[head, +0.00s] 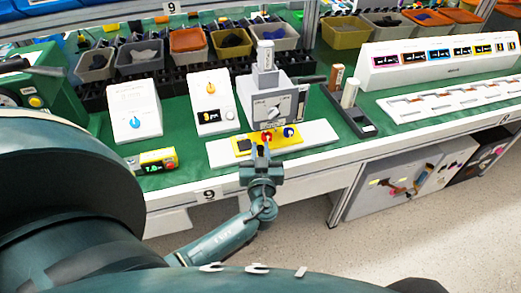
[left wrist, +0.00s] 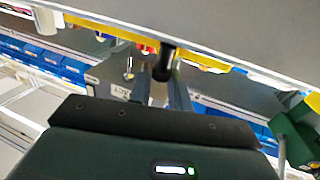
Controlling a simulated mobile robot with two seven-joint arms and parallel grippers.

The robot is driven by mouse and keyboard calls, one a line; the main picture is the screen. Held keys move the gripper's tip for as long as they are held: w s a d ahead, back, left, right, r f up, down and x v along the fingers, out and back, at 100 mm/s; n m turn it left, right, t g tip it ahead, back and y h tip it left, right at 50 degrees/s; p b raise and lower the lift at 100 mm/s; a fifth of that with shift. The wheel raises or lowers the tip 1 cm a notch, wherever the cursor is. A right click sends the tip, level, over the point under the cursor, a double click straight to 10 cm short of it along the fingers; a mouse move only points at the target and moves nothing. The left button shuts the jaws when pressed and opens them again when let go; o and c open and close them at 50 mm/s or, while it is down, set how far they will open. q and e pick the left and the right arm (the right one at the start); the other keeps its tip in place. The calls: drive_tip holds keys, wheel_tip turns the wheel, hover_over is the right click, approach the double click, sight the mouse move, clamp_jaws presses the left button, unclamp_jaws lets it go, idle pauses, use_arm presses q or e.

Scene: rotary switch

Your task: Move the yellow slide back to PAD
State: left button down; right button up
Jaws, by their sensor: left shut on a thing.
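The yellow slide (head: 279,137) lies across a pale base plate (head: 316,137) in front of a grey machine (head: 277,98). It carries a black square at its left and red and blue round parts. My left gripper (head: 260,154) is at the slide's front edge, left of its middle. In the left wrist view, its fingers (left wrist: 168,82) are shut on a black post (left wrist: 166,58) by the yellow slide (left wrist: 111,31). The machine has a white dial knob (head: 273,112) with lettering too small to read. My right gripper is not seen.
White boxes with a blue knob (head: 134,112) and an orange knob (head: 212,105) stand left of the machine. A black tray (head: 356,117) is to the right. Bins line the back.

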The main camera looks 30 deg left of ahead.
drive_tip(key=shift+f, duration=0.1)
